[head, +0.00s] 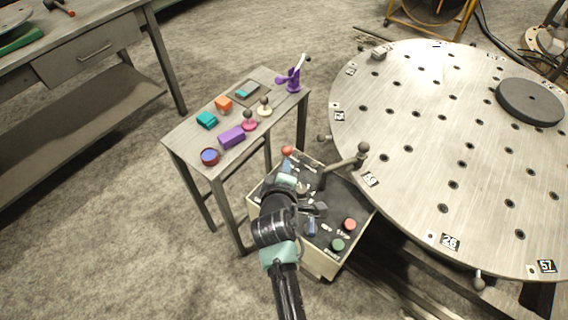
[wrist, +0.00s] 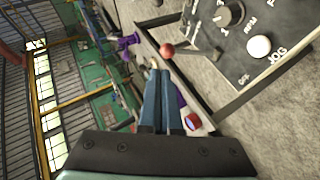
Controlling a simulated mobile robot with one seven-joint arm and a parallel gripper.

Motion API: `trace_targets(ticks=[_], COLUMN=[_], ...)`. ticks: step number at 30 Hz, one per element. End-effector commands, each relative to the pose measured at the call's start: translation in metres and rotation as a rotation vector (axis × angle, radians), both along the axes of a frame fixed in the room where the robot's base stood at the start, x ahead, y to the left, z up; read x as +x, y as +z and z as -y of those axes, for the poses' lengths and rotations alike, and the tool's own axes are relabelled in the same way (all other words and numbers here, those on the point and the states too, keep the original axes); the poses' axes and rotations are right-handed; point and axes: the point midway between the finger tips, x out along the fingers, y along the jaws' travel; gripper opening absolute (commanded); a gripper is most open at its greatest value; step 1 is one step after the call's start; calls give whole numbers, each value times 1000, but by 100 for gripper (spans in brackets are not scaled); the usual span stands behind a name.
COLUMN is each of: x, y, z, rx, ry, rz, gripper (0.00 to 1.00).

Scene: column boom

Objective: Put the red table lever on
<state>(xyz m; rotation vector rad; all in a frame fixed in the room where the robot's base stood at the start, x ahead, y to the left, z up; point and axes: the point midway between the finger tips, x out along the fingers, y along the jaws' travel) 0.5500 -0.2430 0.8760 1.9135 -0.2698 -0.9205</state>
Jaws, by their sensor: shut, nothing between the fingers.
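The red table lever, with a red ball knob (head: 287,151), stands at the far left corner of the control box beside the round table. In the wrist view the red ball (wrist: 167,50) shows just past my fingertips, with a grey stem running right towards the panel. My gripper (wrist: 156,68) is shut and empty, its two blue fingers side by side. Its tips are close to the ball; I cannot tell if they touch it. In the head view my arm covers part of the box, and the lever's lower part is hidden.
The control panel (head: 333,208) also carries a grey ball-ended lever (head: 362,148), a red button (head: 349,224) and a green button (head: 337,244). The large round table (head: 420,130) rises to the right. A small bench (head: 185,133) with several coloured objects stands behind left.

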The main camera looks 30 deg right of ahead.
Motion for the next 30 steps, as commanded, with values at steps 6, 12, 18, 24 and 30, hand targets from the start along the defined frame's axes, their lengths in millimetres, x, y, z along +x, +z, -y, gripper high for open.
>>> trace_targets(ticks=[6, 12, 18, 24, 30], x=[-17, -23, -23, -23, -19], y=[14, 18, 19, 19, 26], z=[-14, -18, -18, -18, -19], rx=[0, 1, 1, 1, 4], ry=[2, 1, 2, 1, 3], rz=[0, 0, 0, 0, 19], gripper=[0, 0, 0, 0, 0])
